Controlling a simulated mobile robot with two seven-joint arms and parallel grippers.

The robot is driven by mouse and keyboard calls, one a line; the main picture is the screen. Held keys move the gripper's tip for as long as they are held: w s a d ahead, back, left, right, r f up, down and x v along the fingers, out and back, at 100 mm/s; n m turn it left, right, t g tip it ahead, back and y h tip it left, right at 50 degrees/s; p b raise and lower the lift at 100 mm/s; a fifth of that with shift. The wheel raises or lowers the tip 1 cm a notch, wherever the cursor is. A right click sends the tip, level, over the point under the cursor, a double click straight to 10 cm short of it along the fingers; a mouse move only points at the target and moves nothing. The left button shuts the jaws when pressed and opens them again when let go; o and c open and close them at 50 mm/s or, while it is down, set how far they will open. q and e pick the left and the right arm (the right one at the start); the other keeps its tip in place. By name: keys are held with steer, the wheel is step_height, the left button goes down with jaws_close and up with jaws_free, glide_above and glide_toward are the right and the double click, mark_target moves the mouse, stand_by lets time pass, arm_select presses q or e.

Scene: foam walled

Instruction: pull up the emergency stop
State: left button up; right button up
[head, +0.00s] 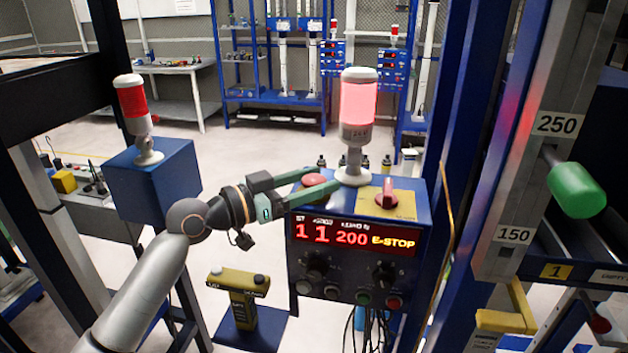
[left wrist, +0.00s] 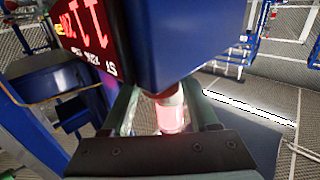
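The control box (head: 350,275) is blue, with a red-lit display (head: 352,236) that reads "11 200 E-STOP". A red mushroom button (head: 313,180) sits on its top at the left. My left gripper (head: 315,185) reaches in from the left, its fingers apart on either side of this button. The near finger partly hides the button, and whether the fingers touch it is unclear. In the left wrist view the fingers (left wrist: 165,100) are spread, with the lit lamp between them. My right gripper is not in view.
Blue posts and a green handle (head: 577,190) are at the right. Another box with an unlit lamp (head: 135,105) is at left.

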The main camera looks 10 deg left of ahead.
arm_select(q)
jaws_close()
stand_by(0.6)
